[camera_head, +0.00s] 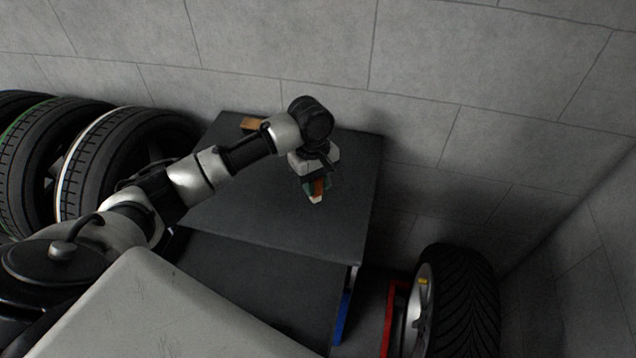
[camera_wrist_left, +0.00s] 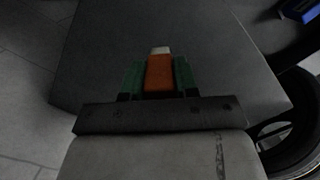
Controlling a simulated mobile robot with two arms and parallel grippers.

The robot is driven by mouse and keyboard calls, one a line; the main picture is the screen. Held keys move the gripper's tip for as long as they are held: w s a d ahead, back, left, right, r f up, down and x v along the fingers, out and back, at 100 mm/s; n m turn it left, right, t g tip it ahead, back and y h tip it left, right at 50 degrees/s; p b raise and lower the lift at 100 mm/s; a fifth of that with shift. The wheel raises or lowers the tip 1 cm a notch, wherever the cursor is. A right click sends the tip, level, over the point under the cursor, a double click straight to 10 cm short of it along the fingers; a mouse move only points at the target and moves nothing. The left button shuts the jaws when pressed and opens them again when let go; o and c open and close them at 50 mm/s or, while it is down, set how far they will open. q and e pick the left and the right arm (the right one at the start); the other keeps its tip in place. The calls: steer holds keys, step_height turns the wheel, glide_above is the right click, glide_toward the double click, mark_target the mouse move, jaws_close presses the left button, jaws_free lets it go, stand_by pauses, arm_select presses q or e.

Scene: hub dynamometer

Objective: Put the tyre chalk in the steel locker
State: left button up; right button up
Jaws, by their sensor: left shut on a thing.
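My left gripper (camera_head: 316,191), with green finger pads, is shut on a small orange block with a pale tip, which looks like the tyre chalk (camera_head: 318,197). It also shows between the pads in the left wrist view (camera_wrist_left: 160,71). The gripper points down over a dark grey top (camera_head: 280,222); I cannot tell whether the chalk touches it. I cannot surely pick out the steel locker; the dark unit may be part of it. My right gripper is not in view.
A small brown block (camera_head: 252,124) lies at the back of the dark top. Several tyres (camera_head: 110,165) stand at the left. A wheel (camera_head: 462,300) stands at the lower right, beside red (camera_head: 390,318) and blue (camera_head: 342,318) parts. A block wall (camera_head: 440,60) is behind.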

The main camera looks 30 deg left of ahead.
arm_select(q)
steer(key=w+f, duration=0.1)
steer(key=f, duration=0.1)
steer(key=w+f+p, duration=0.1)
steer(key=f, duration=0.1)
steer(key=w+f, duration=0.2)
steer(key=shift+a, duration=0.35)
steer(key=shift+f, duration=0.25)
steer(key=shift+f, duration=0.15)
steer(key=o, duration=0.9)
steer(key=r, duration=0.4)
steer(key=a+r+b, duration=0.1)
steer(key=r, duration=0.3)
steer(key=w+r, duration=0.1)
steer(key=r, duration=0.3)
steer(key=shift+a+r, duration=0.15)
steer(key=shift+s, duration=0.1)
